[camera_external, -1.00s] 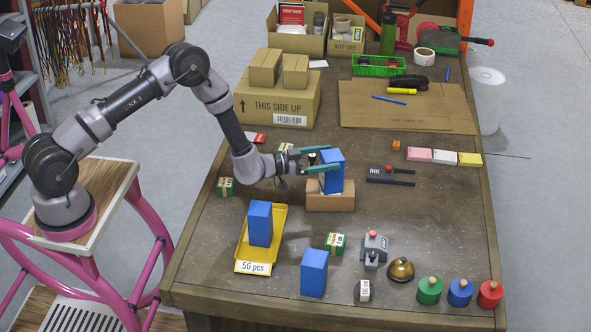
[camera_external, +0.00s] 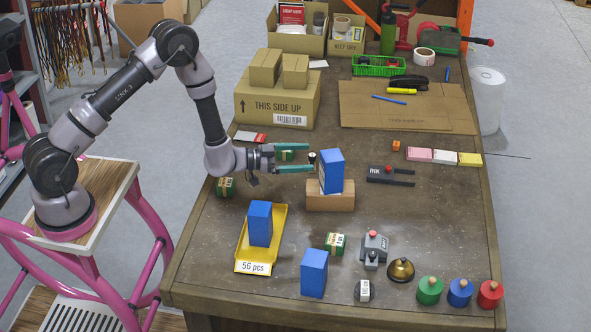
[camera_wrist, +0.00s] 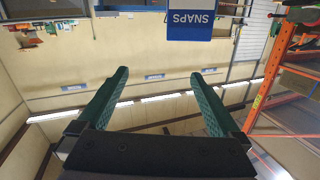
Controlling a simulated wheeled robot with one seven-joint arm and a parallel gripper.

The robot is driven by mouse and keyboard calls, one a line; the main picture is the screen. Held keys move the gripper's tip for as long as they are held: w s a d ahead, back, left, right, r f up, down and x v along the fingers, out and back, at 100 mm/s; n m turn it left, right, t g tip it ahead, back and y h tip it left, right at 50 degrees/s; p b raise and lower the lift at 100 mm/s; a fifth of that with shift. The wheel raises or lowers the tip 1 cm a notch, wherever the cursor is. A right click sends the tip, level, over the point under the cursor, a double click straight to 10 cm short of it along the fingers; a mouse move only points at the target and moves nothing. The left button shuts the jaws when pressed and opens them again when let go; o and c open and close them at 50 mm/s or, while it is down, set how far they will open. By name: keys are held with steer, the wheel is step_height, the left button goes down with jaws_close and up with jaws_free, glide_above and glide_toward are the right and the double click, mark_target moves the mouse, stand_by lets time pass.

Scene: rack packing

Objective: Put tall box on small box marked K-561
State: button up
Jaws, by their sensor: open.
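A tall blue box (camera_external: 331,170) stands upright on a small brown cardboard box (camera_external: 330,202). Any mark on the small box is too small to read. My gripper (camera_external: 309,158) is open and empty just left of the tall box, with its fingers pointing towards it and apart from it. In the wrist view my open gripper (camera_wrist: 160,74) has nothing between its fingers. A blue panel reading "SNAPS" upside down shows beyond, and it appears to be the tall box (camera_wrist: 190,20).
Another blue box stands in a yellow tray (camera_external: 244,254), and one more (camera_external: 314,273) stands on the table. Small green boxes (camera_external: 335,244) lie around. An ink pad (camera_external: 390,176) is to the right. A large carton (camera_external: 277,103) stands behind. Bare table lies between these.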

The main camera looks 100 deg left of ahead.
steer(key=w+d+r+m+g+h, duration=0.2)
steer(key=w+d+r+m+h, duration=0.15)
steer(key=d+r, duration=0.7)
steer(key=s+d+r+m+g, duration=0.1)
steer(key=s+d+r, duration=0.1)
steer(key=d+r, duration=0.4)
steer(key=s+d+r+m+g, duration=0.1)
steer(key=s+d+r, duration=0.2)
steer(key=r, duration=0.5)
steer(key=s+d+r+g, duration=0.1)
steer(key=s+d, duration=0.3)
steer(key=s, duration=0.6)
steer(key=s+d+r+g, duration=0.2)
steer(key=s+d+r, duration=0.2)
steer(key=s, duration=0.7)
steer(key=s+d+r+g, duration=0.2)
steer(key=s+d, duration=0.3)
steer(key=s, duration=0.5)
steer(key=shift+s+d+r+m, duration=0.25)
steer(key=shift+m, duration=0.2)
